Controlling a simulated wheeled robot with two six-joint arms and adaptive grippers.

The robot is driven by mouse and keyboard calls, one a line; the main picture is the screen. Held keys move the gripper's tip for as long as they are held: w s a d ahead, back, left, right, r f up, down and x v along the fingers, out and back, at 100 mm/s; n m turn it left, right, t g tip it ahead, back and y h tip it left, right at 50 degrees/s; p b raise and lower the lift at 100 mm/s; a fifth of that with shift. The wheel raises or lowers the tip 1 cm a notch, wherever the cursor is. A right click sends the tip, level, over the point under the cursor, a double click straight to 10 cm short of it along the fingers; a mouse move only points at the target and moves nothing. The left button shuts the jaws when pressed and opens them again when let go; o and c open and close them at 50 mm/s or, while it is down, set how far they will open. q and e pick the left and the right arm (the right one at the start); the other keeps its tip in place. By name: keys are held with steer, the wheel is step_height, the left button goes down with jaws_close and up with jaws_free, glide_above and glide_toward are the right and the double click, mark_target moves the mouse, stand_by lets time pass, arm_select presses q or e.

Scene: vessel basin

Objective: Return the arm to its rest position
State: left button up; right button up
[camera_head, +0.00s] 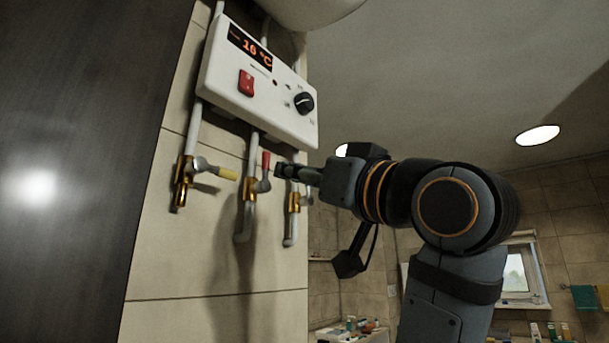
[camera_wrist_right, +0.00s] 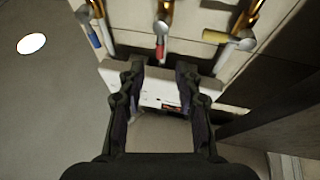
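My right arm comes in from the lower right, raised in front of the tiled wall. Its gripper (camera_head: 283,171) is beside the red-handled valve (camera_head: 265,162) in the head view. In the right wrist view the two fingers (camera_wrist_right: 160,72) are apart with nothing held between them. The red handle (camera_wrist_right: 160,50) appears just beyond the fingertips there, in line with the gap; I cannot tell whether they touch it. My left arm and gripper are not in view.
A white heater control box (camera_head: 262,85) with a lit display is above the valves. A yellow-handled valve (camera_head: 224,173) is to the left. A third brass pipe fitting (camera_head: 294,203) is close to my gripper. Open room lies at right, with a window (camera_head: 516,275).

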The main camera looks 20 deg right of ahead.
steer(key=shift+s+d+f, duration=0.15)
steer(key=shift+s+f, duration=0.15)
steer(key=shift+s, duration=0.1)
